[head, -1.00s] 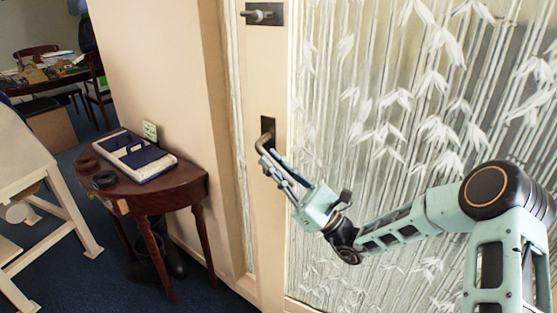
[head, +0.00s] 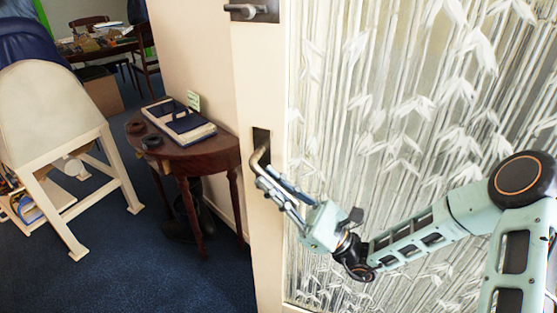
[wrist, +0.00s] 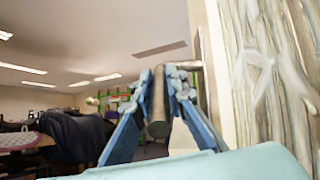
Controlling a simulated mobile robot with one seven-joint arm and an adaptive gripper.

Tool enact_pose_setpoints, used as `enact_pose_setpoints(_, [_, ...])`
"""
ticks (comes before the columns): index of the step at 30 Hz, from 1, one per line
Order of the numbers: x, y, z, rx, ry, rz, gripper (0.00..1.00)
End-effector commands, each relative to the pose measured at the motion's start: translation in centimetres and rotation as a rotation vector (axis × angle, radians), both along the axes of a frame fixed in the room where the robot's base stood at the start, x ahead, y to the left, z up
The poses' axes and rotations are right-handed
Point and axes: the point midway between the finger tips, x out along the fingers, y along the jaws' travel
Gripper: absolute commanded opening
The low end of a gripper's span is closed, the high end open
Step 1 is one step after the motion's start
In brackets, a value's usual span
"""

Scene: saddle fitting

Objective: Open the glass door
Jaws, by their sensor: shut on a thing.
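The glass door (head: 400,100) fills the right of the head view, with a cream frame and a white bamboo pattern on its pane. Its lever handle (head: 257,157) sits on a dark plate near the door's left edge. My gripper (head: 264,178) is shut on the handle. In the wrist view, the dark bar of the handle (wrist: 158,118) lies between the blue fingers of my gripper (wrist: 161,80). The door's left edge stands out in front of the wall and hides the side strip. The hinge side is out of view.
A dark lock (head: 252,12) sits higher on the door. Left of the door, a small wooden table (head: 205,158) holds a blue and white box (head: 180,122). A cream stand (head: 65,120) is at far left. Blue carpet (head: 120,270) between them is clear.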

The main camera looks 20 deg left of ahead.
Motion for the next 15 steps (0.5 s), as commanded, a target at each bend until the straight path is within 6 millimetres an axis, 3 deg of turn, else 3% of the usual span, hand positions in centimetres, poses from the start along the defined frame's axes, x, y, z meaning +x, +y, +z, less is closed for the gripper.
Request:
enact_pose_setpoints(5, [-1.6,-0.3,-0.1,-0.005,0.004,0.015,0.00])
enact_pose_setpoints(14, [-1.7,-0.3,-0.1,-0.003,0.002,0.017,0.00])
enact_pose_setpoints(15, [-1.7,-0.3,-0.1,-0.003,0.002,0.017,0.16])
